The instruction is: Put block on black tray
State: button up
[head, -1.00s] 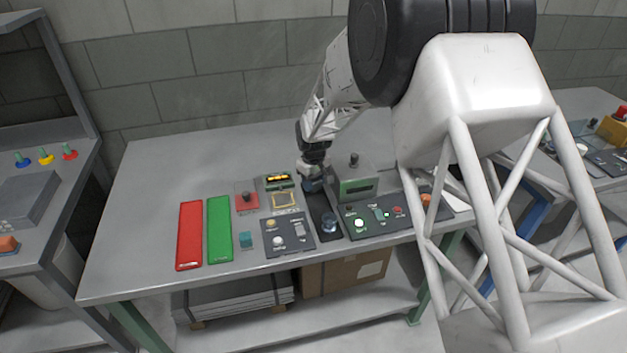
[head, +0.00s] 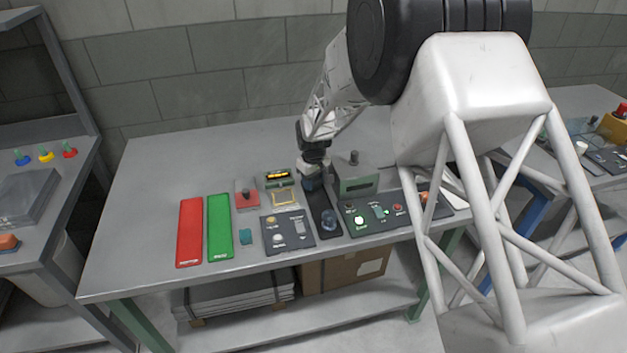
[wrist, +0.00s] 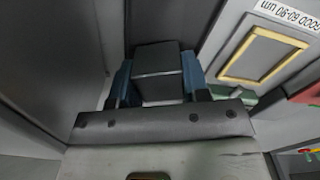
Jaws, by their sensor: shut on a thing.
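My gripper (head: 312,184) is low over the table in the head view, at the back end of a narrow black tray (head: 324,212). In the wrist view its blue fingers (wrist: 158,82) are shut on a dark grey block (wrist: 158,60), one finger on each side. The dark strip beyond the block in the wrist view looks like the black tray (wrist: 165,22). I cannot tell whether the block touches it. In the head view my gripper hides the block.
A yellow-framed panel (head: 283,197) and a red switch plate (head: 246,195) are to the left. Red (head: 190,232) and green (head: 219,228) strips and a teal cube (head: 246,237) lie further left.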

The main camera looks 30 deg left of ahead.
jog(key=o, duration=1.3)
jog(key=shift+f, duration=0.15)
jog(key=shift+r, duration=3.95)
jog(key=shift+r, duration=0.1)
